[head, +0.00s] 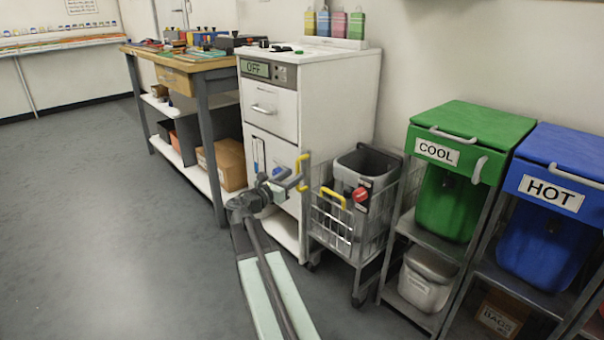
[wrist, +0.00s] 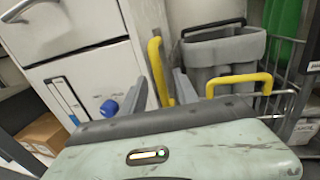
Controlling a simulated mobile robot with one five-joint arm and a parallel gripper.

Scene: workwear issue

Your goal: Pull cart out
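The wire cart (head: 333,228) stands on casters between the white cabinet and the green bin. A yellow handle (head: 334,197) spans its top front; in the wrist view this handle (wrist: 240,80) is at the right. A grey bin (head: 367,170) with a red knob sits in the cart. My gripper (head: 288,181) is in front of the white cabinet, left of the cart handle. In the wrist view its two grey fingers (wrist: 160,92) are apart. A vertical yellow handle (wrist: 156,62) shows between and beyond them; I cannot tell whether they touch it.
The white cabinet (head: 272,117) with an OFF display is directly behind my gripper. A COOL green bin (head: 447,205) and a HOT blue bin (head: 540,245) stand on racks at the right. A workbench (head: 200,64) is at the left. Open floor (head: 120,220) lies at left.

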